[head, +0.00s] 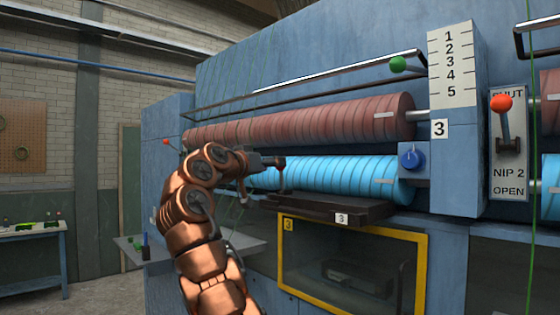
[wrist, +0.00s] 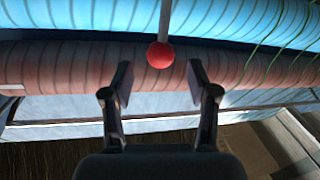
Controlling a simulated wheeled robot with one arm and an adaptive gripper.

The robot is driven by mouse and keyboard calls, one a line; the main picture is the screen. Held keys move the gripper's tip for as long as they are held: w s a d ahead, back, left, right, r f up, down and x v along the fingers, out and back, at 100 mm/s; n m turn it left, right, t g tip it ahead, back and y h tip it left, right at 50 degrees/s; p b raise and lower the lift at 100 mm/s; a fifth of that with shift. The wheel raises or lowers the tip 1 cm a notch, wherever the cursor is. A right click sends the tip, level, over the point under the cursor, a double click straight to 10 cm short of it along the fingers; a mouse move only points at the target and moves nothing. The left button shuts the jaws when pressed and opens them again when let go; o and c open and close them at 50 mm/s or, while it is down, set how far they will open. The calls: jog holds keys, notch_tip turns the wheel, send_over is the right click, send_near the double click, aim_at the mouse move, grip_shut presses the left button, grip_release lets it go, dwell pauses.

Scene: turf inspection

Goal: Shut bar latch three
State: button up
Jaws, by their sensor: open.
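A lever with a red ball knob (head: 281,161) stands upright at the dark ledge marked 3 (head: 341,218), in front of the light-blue roller. In the wrist view the red ball (wrist: 160,55) sits on a thin grey rod (wrist: 165,18). My gripper (head: 270,161) is at the ball's height in the head view. In the wrist view my gripper (wrist: 158,76) is open, with the ball centred just beyond its fingertips and nothing held. My arm hides part of the ledge and rollers. I cannot tell whether this lever is the bar latch itself.
A brown roller (head: 310,120) lies above the light-blue roller (head: 335,174). A bar with a green ball (head: 398,64) runs above them. A yellow-framed window (head: 421,275) is below.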

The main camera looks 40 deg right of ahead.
aim_at(281, 178)
jog(key=d, duration=0.1)
jog(key=d+p, duration=0.1)
jog(key=d, duration=0.1)
jog(key=shift+w+d+r+p, duration=0.1)
jog(key=shift+w+d+p, duration=0.2)
jog(key=shift+w+d, duration=0.1)
jog(key=shift+d, duration=0.45)
jog(key=shift+c, duration=0.3)
grip_shut()
